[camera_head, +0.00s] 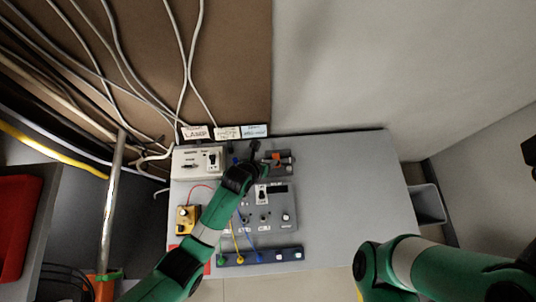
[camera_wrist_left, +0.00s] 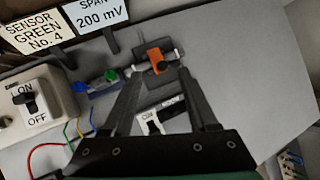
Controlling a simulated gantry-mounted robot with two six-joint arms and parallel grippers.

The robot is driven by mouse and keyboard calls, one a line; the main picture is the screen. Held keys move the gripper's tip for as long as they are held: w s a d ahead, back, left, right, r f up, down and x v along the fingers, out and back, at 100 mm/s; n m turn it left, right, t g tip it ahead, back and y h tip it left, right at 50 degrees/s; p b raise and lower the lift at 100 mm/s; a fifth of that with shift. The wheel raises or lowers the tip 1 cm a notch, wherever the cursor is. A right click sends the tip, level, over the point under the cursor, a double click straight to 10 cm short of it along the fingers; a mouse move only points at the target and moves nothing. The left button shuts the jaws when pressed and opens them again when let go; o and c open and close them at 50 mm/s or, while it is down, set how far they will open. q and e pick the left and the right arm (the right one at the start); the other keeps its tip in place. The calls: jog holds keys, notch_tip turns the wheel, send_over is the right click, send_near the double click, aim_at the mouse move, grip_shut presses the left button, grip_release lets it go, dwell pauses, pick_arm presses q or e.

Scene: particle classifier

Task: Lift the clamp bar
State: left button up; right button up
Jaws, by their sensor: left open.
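The orange clamp bar (camera_wrist_left: 154,57) lies across a grey metal cylinder on a dark mount in the left wrist view. In the head view the orange clamp bar (camera_head: 276,156) is small, at the back of the grey bench. My left gripper (camera_wrist_left: 158,74) is open, with its two fingers pointing at the clamp, one tip on each side of the orange bar. I cannot tell whether the tips touch it. In the head view my left gripper (camera_head: 260,168) is just left of and in front of the clamp. My right gripper is out of view; only part of my right arm shows.
A switch box (camera_wrist_left: 38,100) marked ON/OFF stands left of the clamp. Label signs (camera_wrist_left: 95,15) stand behind. A grey control panel (camera_head: 276,213) with knobs, a yellow box (camera_head: 187,218) and a dark strip with plugs (camera_head: 262,256) sit nearer. The bench's right side (camera_head: 350,190) is clear.

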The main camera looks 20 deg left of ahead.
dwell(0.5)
pick_arm(q)
jog(key=w+a+r+n+t, duration=0.1)
jog(key=w+a+r+t, duration=0.15)
jog(key=w+r, duration=0.75)
jog(key=w+a+r+n+t, duration=0.1)
jog(key=w+r+n+t, duration=0.2)
jog(key=r, duration=1.5)
notch_tip(320, 180, up, 22)
jog(key=s+a+n+t, duration=0.3)
jog(key=n+t, duration=0.3)
jog(key=t, duration=0.1)
jog(key=s+a+r+n+t, duration=0.3)
jog(key=s+r+n+t, duration=0.5)
jog(key=s+r+n, duration=1.2)
notch_tip(320, 180, up, 14)
jog(key=w+n+p, duration=0.1)
jog(key=n+p, duration=0.3)
jog(key=p, duration=0.8)
jog(key=shift+w+d+p, duration=0.2)
jog(key=shift+w+p, duration=0.1)
jog(key=shift+w, duration=0.1)
